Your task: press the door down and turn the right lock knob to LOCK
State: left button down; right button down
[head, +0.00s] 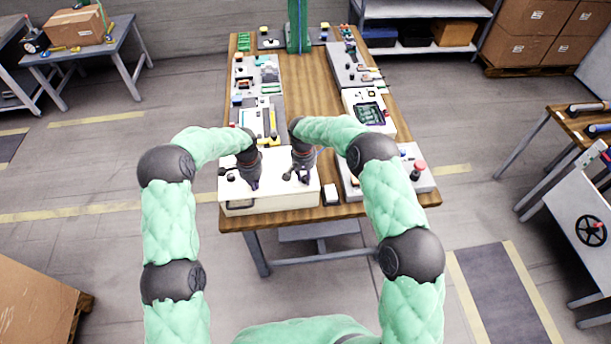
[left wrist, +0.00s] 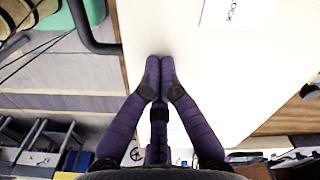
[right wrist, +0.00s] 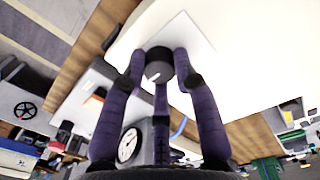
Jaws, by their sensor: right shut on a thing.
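The white door (head: 280,205) is the top of a low box at the near left of the table; it also shows in the left wrist view (left wrist: 215,90). My left gripper (head: 254,185) has its fingers together, tips down at the door's middle; they look to be on its surface, though exact contact is hard to tell. My right gripper (right wrist: 158,68) is shut around the right lock knob (right wrist: 159,62), a black round knob with a white pointer line, on a pale plate (right wrist: 205,60). The plate's lettering is not readable there. A left knob (head: 228,172) shows beside my left gripper.
A plate marked LOCK (left wrist: 240,14) lies on the door near the left wrist view's top edge. A black bar handle (left wrist: 88,30) is at the door's edge. A grey panel with a red button (head: 420,165) stands to the right. The table's middle is clear.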

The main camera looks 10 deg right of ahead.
aim_at(304, 176)
pick_arm(q)
jog(key=shift+s+a+f, duration=0.1)
jog(key=shift+f, duration=0.05)
pick_arm(e)
jog(key=shift+w, duration=0.1)
jog(key=c, duration=0.9)
grip_release()
jog(key=shift+c, duration=0.2)
jog(key=shift+r, duration=0.1)
notch_tip(304, 176, up, 12)
jog(key=shift+a, duration=0.2)
pick_arm(q)
jog(key=shift+w+r+p, duration=0.15)
jog(key=shift+r+p, duration=0.1)
jog(key=shift+r, duration=0.35)
jog(key=shift+w+r+p, duration=0.15)
jog(key=shift+r+p, duration=0.05)
jog(key=shift+r, duration=0.35)
jog(key=shift+s+r+p, duration=0.1)
jog(key=shift+r+p, duration=0.9)
jog(key=shift+r, duration=1.5)
pick_arm(e)
notch_tip(304, 176, up, 3)
jog(key=shift+f, duration=0.15)
